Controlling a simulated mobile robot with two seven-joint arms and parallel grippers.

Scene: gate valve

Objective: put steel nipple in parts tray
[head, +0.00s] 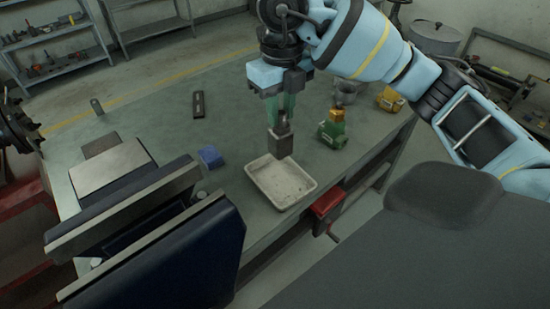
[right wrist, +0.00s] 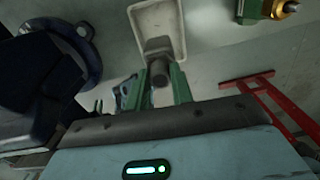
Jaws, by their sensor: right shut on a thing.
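The steel nipple (head: 280,140) is a dark grey piece with a blocky lower end. My right gripper (head: 283,115) is shut on its upper part with green fingers and holds it upright. The nipple hangs above the back part of the parts tray (head: 262,187), a shallow off-white tray on the bench. In the right wrist view the nipple (right wrist: 159,82) sits between the fingers (right wrist: 164,80), and its blocky end overlaps the tray (right wrist: 158,18). Whether it touches the tray is hard to tell. My left gripper is not in view.
A green valve part with a brass top (head: 333,128) stands right of the tray. A blue block (head: 211,157) lies to its left, near a large dark blue vise (head: 165,235). A yellow part (head: 390,99) and grey cup (head: 345,92) stand farther back. The bench's back left is mostly clear.

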